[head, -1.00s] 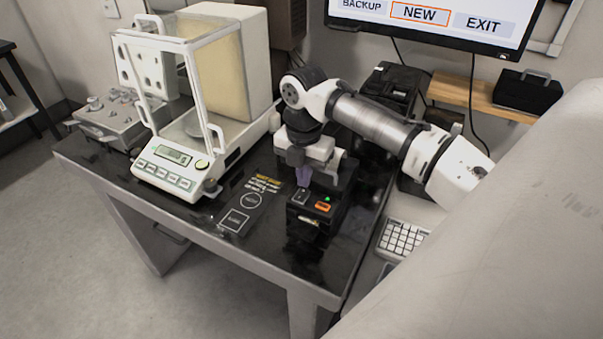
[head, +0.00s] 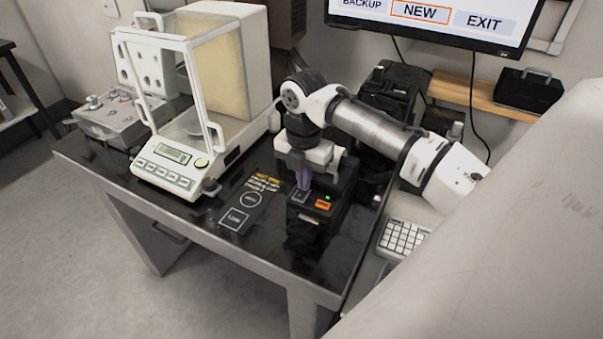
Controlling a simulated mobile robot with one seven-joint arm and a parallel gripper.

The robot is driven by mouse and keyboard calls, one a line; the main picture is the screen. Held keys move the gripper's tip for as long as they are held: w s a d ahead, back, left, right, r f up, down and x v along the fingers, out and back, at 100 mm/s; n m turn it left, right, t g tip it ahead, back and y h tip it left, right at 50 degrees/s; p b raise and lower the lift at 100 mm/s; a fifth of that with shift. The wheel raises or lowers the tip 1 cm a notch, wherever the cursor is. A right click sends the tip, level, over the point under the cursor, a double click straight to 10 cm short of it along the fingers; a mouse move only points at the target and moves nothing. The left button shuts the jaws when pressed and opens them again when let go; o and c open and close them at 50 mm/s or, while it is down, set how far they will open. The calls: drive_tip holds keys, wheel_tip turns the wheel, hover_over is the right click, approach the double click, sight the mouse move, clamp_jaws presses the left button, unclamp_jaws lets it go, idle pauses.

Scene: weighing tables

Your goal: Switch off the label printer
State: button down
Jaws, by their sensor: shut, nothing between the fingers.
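The label printer (head: 326,217) is a small black box near the front right of the dark table. Its top has an orange button (head: 323,204), a lit green light (head: 327,197) and a small dark switch (head: 300,196) left of them. My gripper (head: 303,187) points down over the printer's top. Its purple fingers are shut and empty, right at the switch. I cannot tell whether they touch it. The fingers partly cover the switch, so its position is unclear.
A white balance (head: 177,172) with a glass draft shield stands left of the printer. A grey device (head: 110,120) is at the table's far left. A screen (head: 430,22) hangs behind. A keyboard (head: 402,238) lies at right.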

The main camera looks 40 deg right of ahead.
drive_tip(key=shift+f, duration=0.2)
wheel_tip(320, 180, up, 7)
drive_tip(key=p, duration=0.6)
drive_tip(key=shift+p, duration=0.4)
idle(0.3)
